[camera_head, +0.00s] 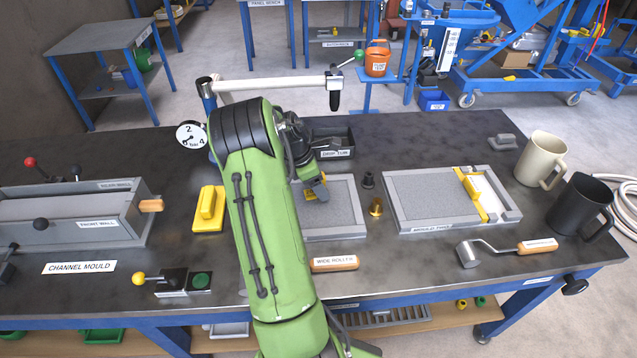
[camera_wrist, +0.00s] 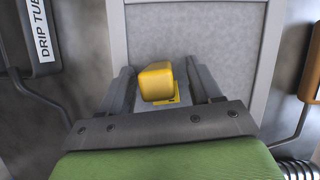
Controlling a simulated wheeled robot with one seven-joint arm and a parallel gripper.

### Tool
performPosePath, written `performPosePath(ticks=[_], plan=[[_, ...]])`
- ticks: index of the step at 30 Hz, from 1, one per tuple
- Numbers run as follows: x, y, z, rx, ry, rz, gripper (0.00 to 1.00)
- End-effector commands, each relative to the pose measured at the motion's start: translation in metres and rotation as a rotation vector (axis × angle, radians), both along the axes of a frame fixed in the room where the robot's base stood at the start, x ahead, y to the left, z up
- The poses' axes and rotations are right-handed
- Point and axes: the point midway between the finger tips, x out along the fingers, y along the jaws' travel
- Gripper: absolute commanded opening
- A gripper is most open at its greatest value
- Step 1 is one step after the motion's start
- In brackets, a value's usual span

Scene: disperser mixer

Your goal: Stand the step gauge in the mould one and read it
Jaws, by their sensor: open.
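A yellow block-topped piece, likely the step gauge (camera_wrist: 157,80), stands on the grey fill of a mould in the wrist view. Its lower part shows a small yellow foot with dark marks. My gripper (camera_wrist: 160,88) is open, with one finger on each side of the yellow block; I cannot tell whether either touches it. In the head view the mould, likely mould one (camera_head: 345,212), lies just right of my arm, which hides its left part. My gripper (camera_head: 316,190) is low over this mould there. The gauge's reading is not legible.
A drip tub (camera_head: 333,143) stands behind the mould. A dark fitting (camera_head: 368,180) and a brass one (camera_head: 376,206) stand right of it, before mould two (camera_head: 430,228). A wide roller (camera_head: 335,263) lies in front. A yellow float (camera_head: 208,210) lies left of my arm.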

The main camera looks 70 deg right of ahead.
Motion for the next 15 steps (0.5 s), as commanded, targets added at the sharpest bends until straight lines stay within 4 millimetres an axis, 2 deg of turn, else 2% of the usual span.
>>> performPosePath(ticks=[2, 5, 15], plan=[[0.002, 0.001, 0.006, 0.0, 0.0, 0.001, 0.64], [0.008, 0.005, 0.024, -0.003, -0.002, 0.003, 0.64], [0.038, 0.026, 0.114, -0.005, -0.002, 0.003, 0.64]])
